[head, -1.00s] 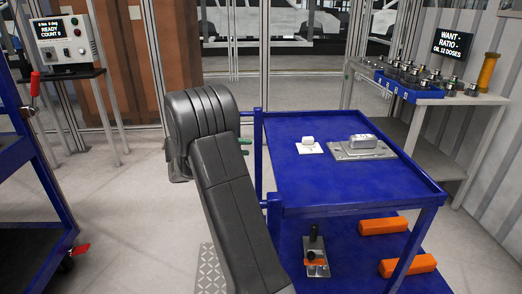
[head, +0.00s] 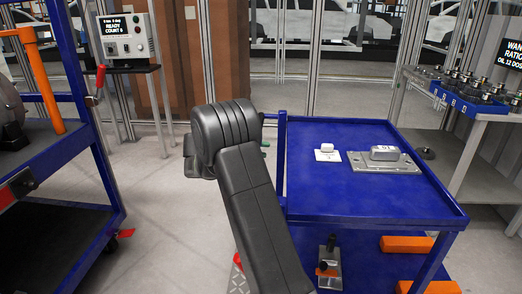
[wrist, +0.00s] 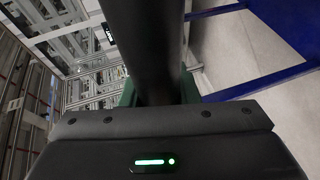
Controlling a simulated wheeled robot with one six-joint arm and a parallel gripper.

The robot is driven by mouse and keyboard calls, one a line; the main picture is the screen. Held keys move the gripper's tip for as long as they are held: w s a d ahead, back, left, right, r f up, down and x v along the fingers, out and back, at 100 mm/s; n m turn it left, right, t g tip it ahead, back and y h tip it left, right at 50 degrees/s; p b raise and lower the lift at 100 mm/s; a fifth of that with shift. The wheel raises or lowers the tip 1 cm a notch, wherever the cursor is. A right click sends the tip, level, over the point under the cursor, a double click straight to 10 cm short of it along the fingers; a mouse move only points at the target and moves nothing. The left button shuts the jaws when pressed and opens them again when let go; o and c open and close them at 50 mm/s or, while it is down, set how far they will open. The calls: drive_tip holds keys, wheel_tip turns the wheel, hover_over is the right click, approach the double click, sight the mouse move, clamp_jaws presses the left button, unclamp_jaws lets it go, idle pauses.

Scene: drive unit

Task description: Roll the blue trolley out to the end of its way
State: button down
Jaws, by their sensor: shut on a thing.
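The blue trolley (head: 340,195) stands right of centre in the head view, with a flat top tray and a lower shelf. Blue bars at its left side run behind my arm. My gripper (wrist: 160,92) shows in the wrist view, its green jaws shut around a dark round bar (wrist: 155,45), apparently the trolley's handle. In the head view my wrist hides most of the grip; only a bit of green shows at the trolley's left edge. On the top tray lie a small white block (head: 327,147) on a white card and a grey metal part (head: 384,154) on a plate.
A second blue rack (head: 65,150) with a red lever stands at the left. A bench (head: 470,120) with several metal parts stands at the right. A counter box (head: 127,37) sits on a stand behind. Pale floor (head: 165,215) is open between rack and trolley.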

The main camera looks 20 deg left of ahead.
drive_tip(key=shift+a, duration=0.1)
drive_tip(key=c, duration=1.1)
unclamp_jaws()
drive_tip(key=shift+s+a, duration=0.1)
drive_tip(key=shift+a, duration=0.1)
drive_tip(key=p+v, duration=0.1)
drive_tip(key=v, duration=1.2)
drive_tip(key=shift+s+a+p, duration=0.25)
drive_tip(key=shift+s+p, duration=0.05)
drive_tip(key=b+x, duration=0.1)
drive_tip(key=x, duration=1.3)
drive_tip(key=shift+b, duration=0.3)
drive_tip(key=shift+d+r, duration=0.1)
